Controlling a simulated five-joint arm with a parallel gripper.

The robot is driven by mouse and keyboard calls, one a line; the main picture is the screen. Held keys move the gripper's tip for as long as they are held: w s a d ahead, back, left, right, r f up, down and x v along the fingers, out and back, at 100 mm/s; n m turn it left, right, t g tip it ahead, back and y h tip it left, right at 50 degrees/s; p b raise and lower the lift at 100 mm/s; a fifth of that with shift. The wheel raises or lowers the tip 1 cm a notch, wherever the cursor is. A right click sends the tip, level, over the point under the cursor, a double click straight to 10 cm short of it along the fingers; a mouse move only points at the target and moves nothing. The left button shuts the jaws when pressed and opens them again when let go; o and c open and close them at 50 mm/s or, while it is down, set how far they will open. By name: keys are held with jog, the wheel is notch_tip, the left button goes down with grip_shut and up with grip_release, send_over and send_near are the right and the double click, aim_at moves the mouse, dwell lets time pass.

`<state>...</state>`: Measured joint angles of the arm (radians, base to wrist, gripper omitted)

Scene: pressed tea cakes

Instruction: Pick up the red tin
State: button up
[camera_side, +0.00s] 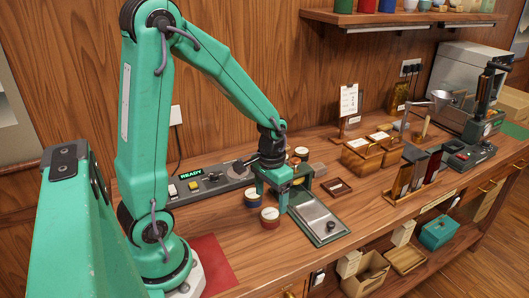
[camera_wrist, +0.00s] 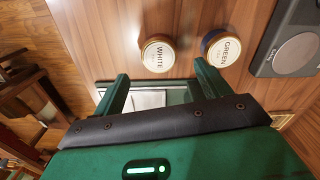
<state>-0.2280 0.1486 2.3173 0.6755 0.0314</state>
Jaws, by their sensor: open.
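A red tin (camera_side: 270,222) with a pale lid stands upright on the wooden bench in the side view. In the wrist view the reddish tin (camera_wrist: 158,55) has a lid reading WHITE. It lies just beyond the fingertips, across the gap between them. My gripper (camera_side: 273,201) points down above the bench, close behind the red tin. In the wrist view my gripper (camera_wrist: 160,82) is open, with nothing between its fingers. A blue tin (camera_side: 252,199) stands just left of the red one; in the wrist view the blue tin (camera_wrist: 221,47) reads GREEN.
A metal tray (camera_side: 320,220) with a dark knob lies right of the red tin. A control panel (camera_side: 208,184) reading READY sits behind. More small tins (camera_side: 301,152) stand behind my gripper. A red mat (camera_side: 212,262) lies at the front left, with bare bench beside it.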

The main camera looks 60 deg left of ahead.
aim_at(270, 213)
jog(key=shift+f, duration=0.75)
jog(key=shift+f, duration=2.6)
jog(key=c, duration=1.1)
